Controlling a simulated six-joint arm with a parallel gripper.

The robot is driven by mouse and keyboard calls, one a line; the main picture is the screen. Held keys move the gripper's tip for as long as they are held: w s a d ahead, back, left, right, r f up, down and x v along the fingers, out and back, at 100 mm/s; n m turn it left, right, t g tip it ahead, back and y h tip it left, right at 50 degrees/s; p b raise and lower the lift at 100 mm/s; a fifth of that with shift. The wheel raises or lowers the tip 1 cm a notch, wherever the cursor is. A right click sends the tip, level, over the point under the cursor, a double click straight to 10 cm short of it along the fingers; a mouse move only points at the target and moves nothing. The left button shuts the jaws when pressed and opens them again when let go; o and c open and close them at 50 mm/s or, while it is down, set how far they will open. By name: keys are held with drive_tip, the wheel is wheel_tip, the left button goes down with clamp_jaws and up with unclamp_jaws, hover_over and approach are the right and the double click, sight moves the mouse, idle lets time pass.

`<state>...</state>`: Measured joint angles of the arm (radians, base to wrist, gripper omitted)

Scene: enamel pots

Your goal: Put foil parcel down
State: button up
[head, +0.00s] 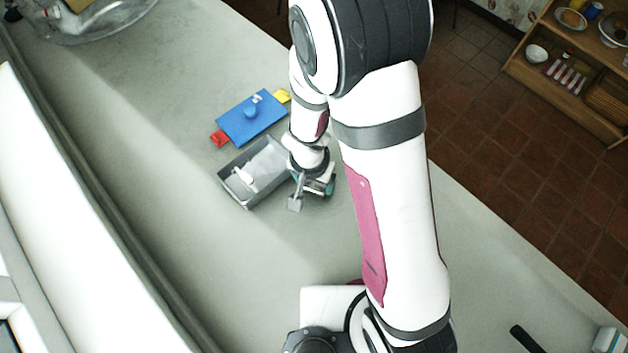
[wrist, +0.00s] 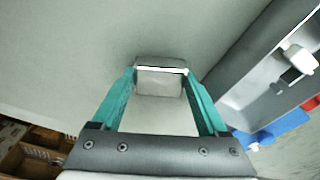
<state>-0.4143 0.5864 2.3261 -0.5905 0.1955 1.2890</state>
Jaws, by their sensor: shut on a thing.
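The foil parcel is a small grey block (wrist: 160,82) between the teal fingers of my gripper (wrist: 160,74) in the wrist view. My gripper is shut on it, one finger on each side. In the head view my gripper (head: 303,197) points down over the pale counter, just right of a grey tray, and the parcel (head: 294,204) shows at its tip. The parcel is outside the tray. I cannot tell whether it touches the counter.
The grey open tray (head: 226,179) has whitish things in it. A blue block (head: 240,124) with red and yellow pieces at its ends lies behind it. A clear glass dish (head: 95,22) stands at the far left. The counter (head: 225,265) is bare in front of the tray.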

drive_tip(key=shift+r, duration=0.55)
wheel_tip(320, 180, up, 3)
drive_tip(key=shift+r, duration=0.1)
drive_tip(key=s+d+r, duration=0.2)
drive_tip(key=d+r, duration=0.4)
drive_tip(key=d, duration=0.5)
drive_tip(key=n, duration=0.4)
hover_over(267, 169)
drive_tip(key=shift+y, duration=0.3)
drive_tip(key=f, duration=0.5)
drive_tip(key=shift+s+f, duration=0.2)
drive_tip(key=shift+f, duration=2.15)
drive_tip(key=o, duration=1.3)
drive_tip(key=shift+f, duration=0.15)
